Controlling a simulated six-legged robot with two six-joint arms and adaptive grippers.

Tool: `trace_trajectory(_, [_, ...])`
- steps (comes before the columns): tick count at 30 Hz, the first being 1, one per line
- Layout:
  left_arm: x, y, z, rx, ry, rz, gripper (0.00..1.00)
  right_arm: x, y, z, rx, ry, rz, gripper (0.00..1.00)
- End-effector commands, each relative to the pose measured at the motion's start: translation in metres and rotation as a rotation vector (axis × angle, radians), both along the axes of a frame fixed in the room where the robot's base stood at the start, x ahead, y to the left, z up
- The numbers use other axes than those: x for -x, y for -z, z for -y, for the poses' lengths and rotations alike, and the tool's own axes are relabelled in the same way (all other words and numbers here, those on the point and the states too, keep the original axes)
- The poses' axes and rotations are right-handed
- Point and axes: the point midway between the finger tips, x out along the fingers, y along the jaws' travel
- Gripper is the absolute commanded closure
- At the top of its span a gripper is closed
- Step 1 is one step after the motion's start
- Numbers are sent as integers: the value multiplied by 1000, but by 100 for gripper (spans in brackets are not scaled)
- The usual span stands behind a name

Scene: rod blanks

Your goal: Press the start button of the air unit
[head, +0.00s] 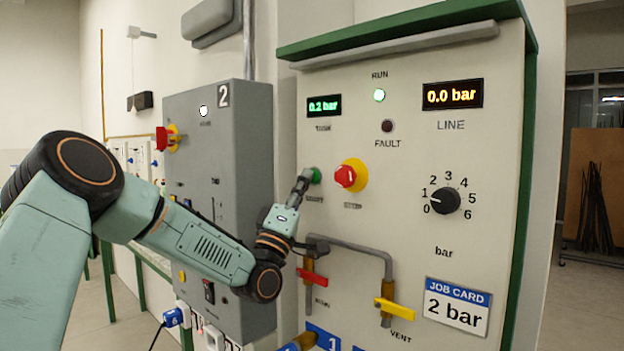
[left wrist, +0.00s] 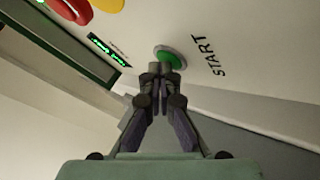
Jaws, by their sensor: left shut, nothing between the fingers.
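The air unit (head: 470,145) is a pale panel with a green frame. Its green start button (head: 316,175) sits at the panel's left side, beside the red stop knob (head: 346,177) on a yellow collar. My left gripper (head: 307,173) is shut and empty, with its fingertips at the button. In the left wrist view the fingertips (left wrist: 160,70) cover part of the green button (left wrist: 171,57), next to the word START. They look to be touching it or very close. My right gripper is not in view.
The tank display (head: 324,106) reads 0.2 bar and the line display (head: 452,95) 0.0 bar. The pressure dial (head: 445,200) points near 0. Below are a red valve handle (head: 312,277) and a yellow vent handle (head: 394,309). A grey cabinet (head: 235,150) stands left.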

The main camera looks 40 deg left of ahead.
Motion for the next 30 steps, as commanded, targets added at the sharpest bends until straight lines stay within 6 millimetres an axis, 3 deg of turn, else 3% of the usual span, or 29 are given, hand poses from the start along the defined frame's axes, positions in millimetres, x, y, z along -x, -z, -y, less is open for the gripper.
trace_trajectory(30, [16, 0, 0, 0, 0, -1, 100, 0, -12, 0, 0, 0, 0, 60])
